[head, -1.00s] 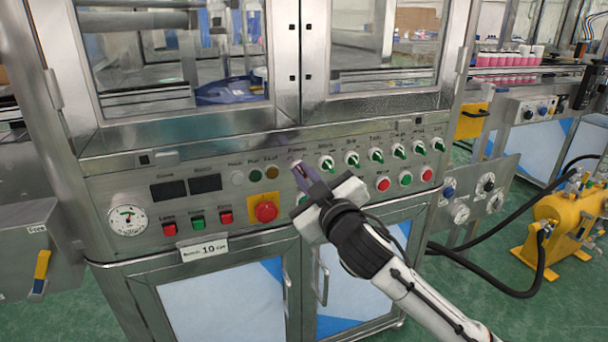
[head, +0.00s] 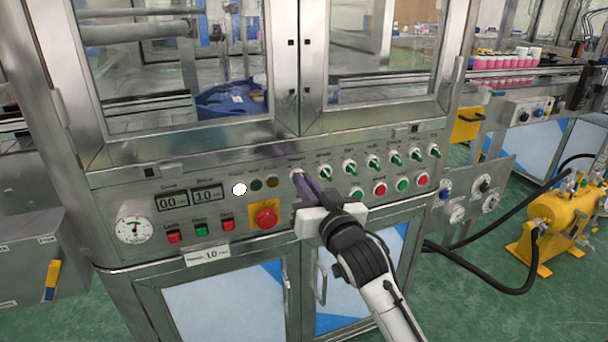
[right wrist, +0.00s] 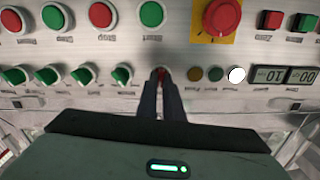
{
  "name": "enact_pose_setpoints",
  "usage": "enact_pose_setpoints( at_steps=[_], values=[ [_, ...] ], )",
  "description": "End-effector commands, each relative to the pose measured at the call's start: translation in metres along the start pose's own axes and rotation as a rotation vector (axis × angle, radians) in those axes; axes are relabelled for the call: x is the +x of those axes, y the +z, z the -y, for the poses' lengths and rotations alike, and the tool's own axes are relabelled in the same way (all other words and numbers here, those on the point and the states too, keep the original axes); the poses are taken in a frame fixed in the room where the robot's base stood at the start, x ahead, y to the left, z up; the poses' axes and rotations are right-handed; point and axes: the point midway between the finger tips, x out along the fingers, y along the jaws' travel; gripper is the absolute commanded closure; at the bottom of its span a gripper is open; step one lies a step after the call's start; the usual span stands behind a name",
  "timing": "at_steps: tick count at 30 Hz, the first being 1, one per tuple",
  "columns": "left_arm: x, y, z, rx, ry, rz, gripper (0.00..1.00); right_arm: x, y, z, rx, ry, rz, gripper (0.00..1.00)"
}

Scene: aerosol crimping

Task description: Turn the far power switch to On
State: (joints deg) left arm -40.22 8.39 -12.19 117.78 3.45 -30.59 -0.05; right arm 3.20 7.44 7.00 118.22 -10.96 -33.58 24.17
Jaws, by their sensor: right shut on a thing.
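The power switch is mostly hidden by my right gripper (head: 298,176) in the head view. The white indicator lamp (head: 239,188) is lit, and the two displays (head: 207,195) show digits. My left gripper is not in view.
A red emergency stop on a yellow plate (head: 265,216) sits just left of my gripper. Several green-handled switches (head: 394,158) run to the right, with red and green buttons (head: 380,188) below. A yellow pump (head: 556,222) and hoses stand at the right.

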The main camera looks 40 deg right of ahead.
Motion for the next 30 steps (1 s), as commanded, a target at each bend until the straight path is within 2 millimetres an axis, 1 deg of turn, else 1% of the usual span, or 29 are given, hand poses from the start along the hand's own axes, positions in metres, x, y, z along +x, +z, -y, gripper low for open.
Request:
enact_pose_setpoints(
  at_steps=[1, 6, 15, 21, 30],
  values=[
    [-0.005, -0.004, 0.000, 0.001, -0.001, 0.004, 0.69, 0.000, -0.004, 0.000, 0.045, 0.002, 0.002, 1.00],
    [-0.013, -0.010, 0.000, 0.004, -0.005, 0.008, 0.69, 0.000, -0.004, -0.001, 0.179, 0.002, 0.001, 1.00],
    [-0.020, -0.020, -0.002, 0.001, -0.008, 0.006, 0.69, 0.000, -0.002, -0.002, 0.339, 0.001, 0.000, 1.00],
    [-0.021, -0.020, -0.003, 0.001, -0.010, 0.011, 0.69, 0.000, -0.001, -0.003, 0.387, 0.000, -0.002, 1.00],
    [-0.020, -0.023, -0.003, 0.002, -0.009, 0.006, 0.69, 0.000, -0.001, -0.003, 0.403, 0.000, -0.003, 1.00]
  ],
)
